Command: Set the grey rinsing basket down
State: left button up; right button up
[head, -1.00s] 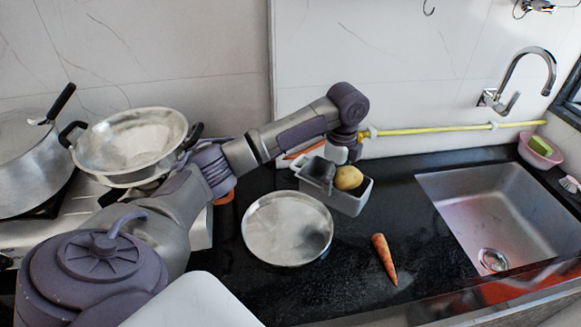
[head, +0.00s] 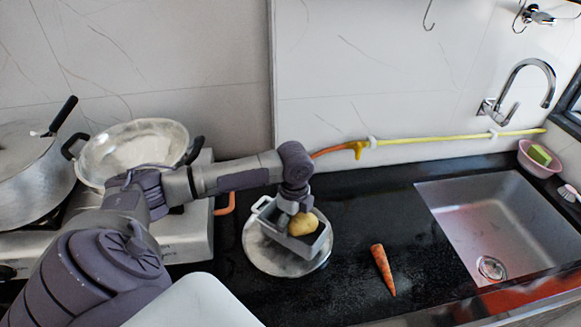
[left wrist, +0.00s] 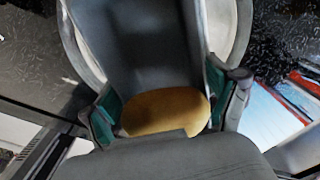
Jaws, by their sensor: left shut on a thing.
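The grey rinsing basket (head: 315,243) is over the round metal plate (head: 260,255) in the head view; I cannot tell whether it touches the plate. A yellow-brown potato (head: 303,223) lies in the basket. My left gripper (head: 292,208) comes down from above and is shut on the basket. In the left wrist view the basket's grey inside (left wrist: 140,40) and the potato (left wrist: 165,112) lie between the green-padded fingers (left wrist: 163,105). The plate's pale rim (left wrist: 241,30) shows beside the basket. My right gripper is not in view.
A carrot (head: 383,268) lies on the black counter right of the plate. The sink (head: 490,215) is farther right. The stove with a silver pan (head: 135,148) and a lidded pot (head: 30,170) is at left. A yellow hose (head: 430,138) runs along the wall.

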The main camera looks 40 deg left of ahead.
pick_arm(q)
notch_tip(320, 180, down, 2)
jog(key=shift+d+f, duration=0.1)
jog(key=shift+d, duration=0.05)
jog(key=shift+f, duration=0.1)
jog(key=shift+f, duration=0.15)
jog(key=o, duration=1.1)
jog(key=shift+s, duration=0.1)
jog(key=shift+o, duration=0.4)
